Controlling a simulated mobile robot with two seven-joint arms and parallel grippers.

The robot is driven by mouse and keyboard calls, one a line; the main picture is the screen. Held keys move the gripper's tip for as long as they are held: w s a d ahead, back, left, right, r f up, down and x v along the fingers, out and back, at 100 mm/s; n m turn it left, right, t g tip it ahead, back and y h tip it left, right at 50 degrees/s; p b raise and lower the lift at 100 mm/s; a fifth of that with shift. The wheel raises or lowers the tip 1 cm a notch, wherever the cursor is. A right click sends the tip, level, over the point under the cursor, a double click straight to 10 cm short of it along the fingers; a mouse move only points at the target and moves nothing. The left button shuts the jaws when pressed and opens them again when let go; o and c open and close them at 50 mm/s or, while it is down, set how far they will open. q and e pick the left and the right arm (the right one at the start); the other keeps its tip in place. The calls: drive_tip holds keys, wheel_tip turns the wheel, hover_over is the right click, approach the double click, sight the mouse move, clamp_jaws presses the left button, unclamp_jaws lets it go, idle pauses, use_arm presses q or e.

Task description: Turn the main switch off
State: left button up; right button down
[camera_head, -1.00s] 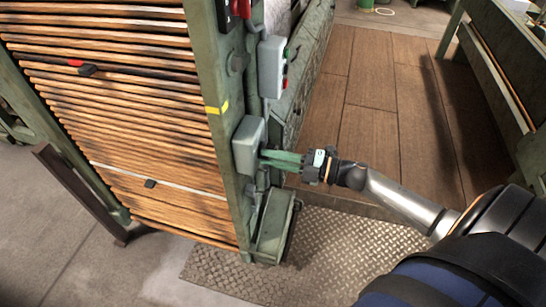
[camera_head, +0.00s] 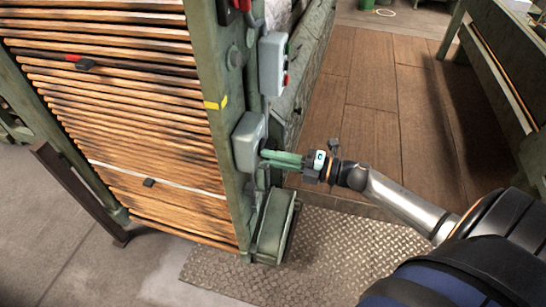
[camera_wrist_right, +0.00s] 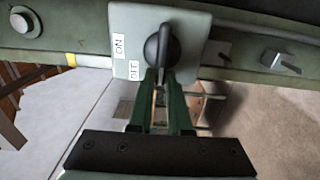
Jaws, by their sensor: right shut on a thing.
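The main switch is a grey box (camera_head: 247,142) on the green machine post, in the middle of the head view. In the right wrist view its plate (camera_wrist_right: 190,20) carries a black knob (camera_wrist_right: 158,47), with ON and OFF labels beside it. My right gripper (camera_head: 266,156) reaches the front of the box from the right. Its green fingers (camera_wrist_right: 163,74) are shut on the knob's handle. The fingertips partly hide the handle, and I cannot tell exactly which label it points at. My left gripper is not in view.
A second grey box (camera_head: 272,64) with a red and a green button is above on the same post. Wooden slats (camera_head: 120,110) fill the left. A ribbed metal plate (camera_head: 330,250) and wooden floorboards (camera_head: 370,110) lie below and right, largely clear.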

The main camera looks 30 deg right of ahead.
drive_tip(key=c, duration=0.9)
unclamp_jaws()
drive_tip(key=shift+o, duration=0.2)
drive_tip(key=v, duration=1.2)
drive_tip(key=shift+s, duration=0.2)
drive_tip(key=shift+d, duration=0.1)
